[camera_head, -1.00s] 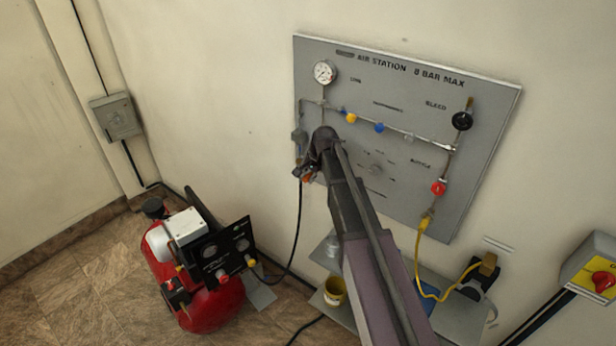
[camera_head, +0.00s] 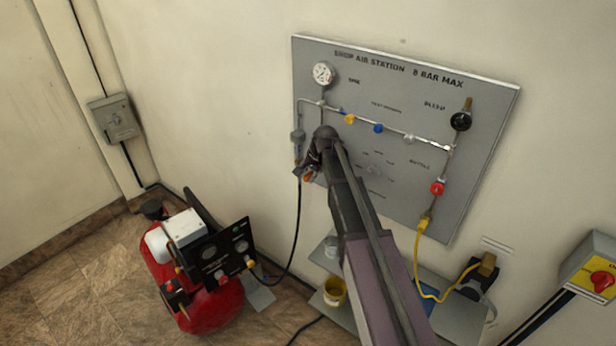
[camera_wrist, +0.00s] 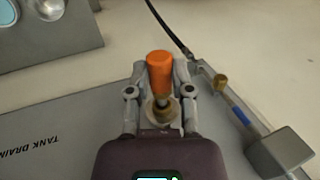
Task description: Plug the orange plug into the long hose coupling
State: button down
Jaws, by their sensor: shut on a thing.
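My gripper (camera_wrist: 161,92) is shut on the orange plug (camera_wrist: 160,68), which stands up between its two fingers. A brass stem shows below the orange part, with a pale round ring around or behind it; I cannot tell whether they touch. In the head view my gripper (camera_head: 307,167) is at the lower left edge of the wall panel, and a bit of the orange plug (camera_head: 308,178) shows. In the wrist view a black hose (camera_wrist: 168,27) ends in a metal coupling (camera_wrist: 193,64) right of the plug, apart from it. A brass fitting (camera_wrist: 220,82) sits beside that coupling.
The grey air station panel (camera_head: 480,110) carries a gauge (camera_head: 323,73), coloured valves and a yellow hose (camera_head: 421,260). A red compressor (camera_head: 212,305) stands on the floor at left. A grey block (camera_wrist: 280,153) is at the wrist view's lower right.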

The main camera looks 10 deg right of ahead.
jog(key=shift+w+d, duration=0.75)
jog(key=shift+w, duration=0.05)
dwell(0.7)
jog(key=shift+c, duration=2.2)
grip_release()
jog(key=shift+r, duration=0.1)
jog(key=s+a, duration=0.6)
jog(key=s, duration=0.1)
jog(key=s+d+f+g+h+b, duration=0.1)
jog(key=s+d+f+b, duration=0.2)
jog(key=d, duration=0.3)
jog(key=s+d+f+g+h+b, duration=0.2)
jog(key=s+d+f, duration=0.1)
jog(key=d, duration=0.3)
jog(key=shift+s+d+f+h+b, duration=0.3)
jog(key=shift+s+d+f+b, duration=0.1)
jog(key=shift+f, duration=0.1)
